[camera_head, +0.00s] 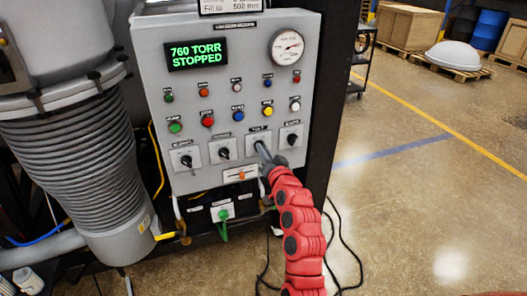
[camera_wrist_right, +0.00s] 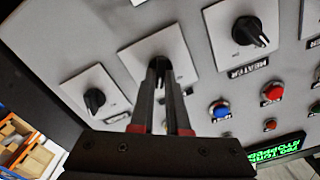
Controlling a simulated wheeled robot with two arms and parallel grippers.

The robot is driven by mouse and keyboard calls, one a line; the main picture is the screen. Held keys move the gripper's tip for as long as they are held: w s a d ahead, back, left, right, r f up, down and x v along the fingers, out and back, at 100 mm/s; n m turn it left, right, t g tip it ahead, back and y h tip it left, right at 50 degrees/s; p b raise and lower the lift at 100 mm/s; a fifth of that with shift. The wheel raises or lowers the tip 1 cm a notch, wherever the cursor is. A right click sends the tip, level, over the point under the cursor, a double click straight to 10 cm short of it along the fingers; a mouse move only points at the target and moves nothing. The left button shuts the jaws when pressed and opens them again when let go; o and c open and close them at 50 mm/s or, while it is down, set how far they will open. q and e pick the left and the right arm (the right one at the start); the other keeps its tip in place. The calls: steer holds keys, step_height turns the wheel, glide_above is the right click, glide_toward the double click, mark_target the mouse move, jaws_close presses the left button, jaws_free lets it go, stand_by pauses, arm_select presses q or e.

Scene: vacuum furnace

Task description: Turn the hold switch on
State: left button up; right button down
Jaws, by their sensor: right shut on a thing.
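A grey control panel (camera_head: 213,108) carries a row of rotary switches with black knobs on light square plates. My right gripper (camera_head: 262,151) reaches the third switch plate (camera_head: 251,139) from the left. In the right wrist view the gripper (camera_wrist_right: 159,80) is shut on the black knob (camera_wrist_right: 161,62) of that switch. I cannot read that switch's label, so I cannot tell by name that it is the hold switch. The fingers hide most of the knob. A switch labelled HEATER (camera_wrist_right: 247,32) is beside it. The left gripper is not in view.
A green display (camera_head: 195,54) reads 760 TORR STOPPED. A round gauge (camera_head: 288,46) and several coloured buttons sit above the switches. Another switch (camera_wrist_right: 95,100) is close by on the other side. A ribbed grey pipe (camera_head: 72,150) stands left. Floor at right is open.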

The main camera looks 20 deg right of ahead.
steer(key=shift+f, duration=0.1)
steer(key=c, duration=0.9)
jaws_free()
steer(key=shift+s, duration=0.15)
steer(key=s+p, duration=0.2)
steer(key=s, duration=1.5)
steer(key=shift+d, duration=0.3)
